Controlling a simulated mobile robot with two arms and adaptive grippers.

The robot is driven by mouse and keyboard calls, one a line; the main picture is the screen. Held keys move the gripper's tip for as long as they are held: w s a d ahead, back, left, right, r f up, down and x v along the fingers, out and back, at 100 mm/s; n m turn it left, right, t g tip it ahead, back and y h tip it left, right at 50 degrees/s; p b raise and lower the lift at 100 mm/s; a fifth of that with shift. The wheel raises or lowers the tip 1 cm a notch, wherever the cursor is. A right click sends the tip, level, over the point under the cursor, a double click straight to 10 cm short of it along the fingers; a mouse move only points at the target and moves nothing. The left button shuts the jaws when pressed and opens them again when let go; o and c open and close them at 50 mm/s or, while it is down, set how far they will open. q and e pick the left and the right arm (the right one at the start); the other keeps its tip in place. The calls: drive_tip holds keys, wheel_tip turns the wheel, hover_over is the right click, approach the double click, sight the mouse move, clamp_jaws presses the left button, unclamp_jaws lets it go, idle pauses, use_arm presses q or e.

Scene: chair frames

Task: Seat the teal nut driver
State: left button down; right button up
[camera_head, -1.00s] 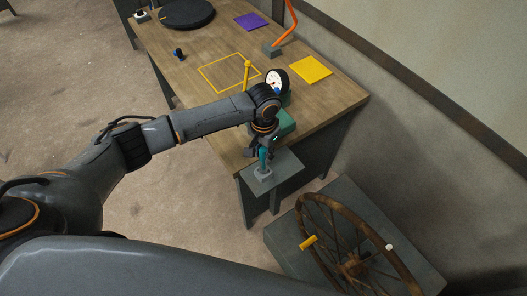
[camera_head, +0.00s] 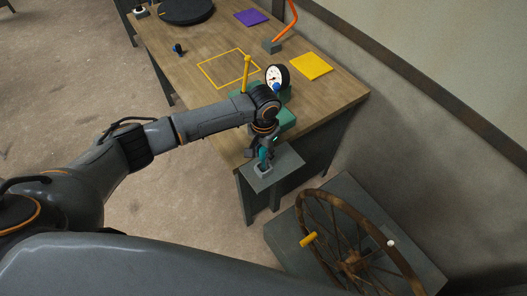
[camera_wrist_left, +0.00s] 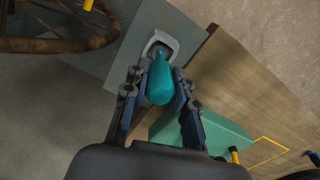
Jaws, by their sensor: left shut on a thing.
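The teal nut driver (camera_head: 265,157) is between the fingers of my left gripper (camera_head: 267,150), which is shut on its handle. It is over a small grey holder (camera_head: 262,172) on the grey shelf (camera_head: 287,165) at the near end of the workbench. In the left wrist view the teal handle (camera_wrist_left: 160,82) lies between the two finger pads of the gripper (camera_wrist_left: 159,84). Its far end points at the light-rimmed holder (camera_wrist_left: 172,44) and overlaps its dark opening. I cannot tell how deep the tip is. My right gripper is not in view.
A green block (camera_head: 287,118) and a dial gauge (camera_head: 276,77) stand on the workbench (camera_head: 215,95) close to my left wrist. A spoked wheel (camera_head: 350,262) with a yellow handle stands on a grey base below the shelf. A yellow-outlined square on the bench is mostly bare.

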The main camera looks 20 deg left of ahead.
use_arm(q)
drive_tip(key=c, duration=1)
unclamp_jaws()
wheel_tip(320, 180, up, 12)
